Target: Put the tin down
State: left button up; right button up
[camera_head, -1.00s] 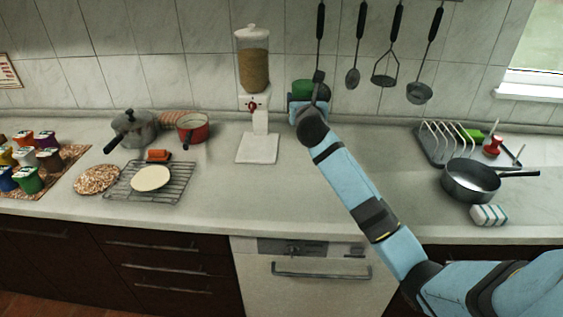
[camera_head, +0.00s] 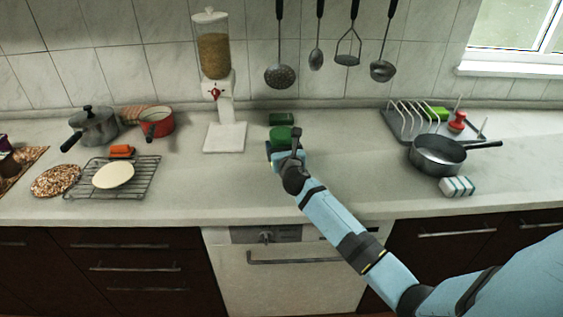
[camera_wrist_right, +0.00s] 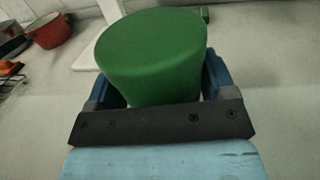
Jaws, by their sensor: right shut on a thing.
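The green tin (camera_head: 281,135) is upright between the fingers of my right gripper (camera_head: 284,152), low over the counter (camera_head: 350,170) to the right of the grain dispenser. In the right wrist view the tin (camera_wrist_right: 152,50) fills the space between the two dark blue fingers, and my right gripper (camera_wrist_right: 160,85) is shut on it. The tin's underside is hidden, so I cannot tell whether it touches the counter. My left gripper is not in view.
A small dark green item (camera_head: 281,118) lies just behind the tin. The grain dispenser (camera_head: 224,138) stands to the left, with a red pan (camera_head: 157,124) beyond it. A dish rack (camera_head: 400,125) and dark frying pan (camera_head: 437,154) are at right. Counter between is clear.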

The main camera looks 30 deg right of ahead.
jog(key=shift+f, duration=0.35)
notch_tip(320, 180, down, 4)
jog(key=shift+r+b, duration=0.15)
jog(key=shift+b, duration=0.65)
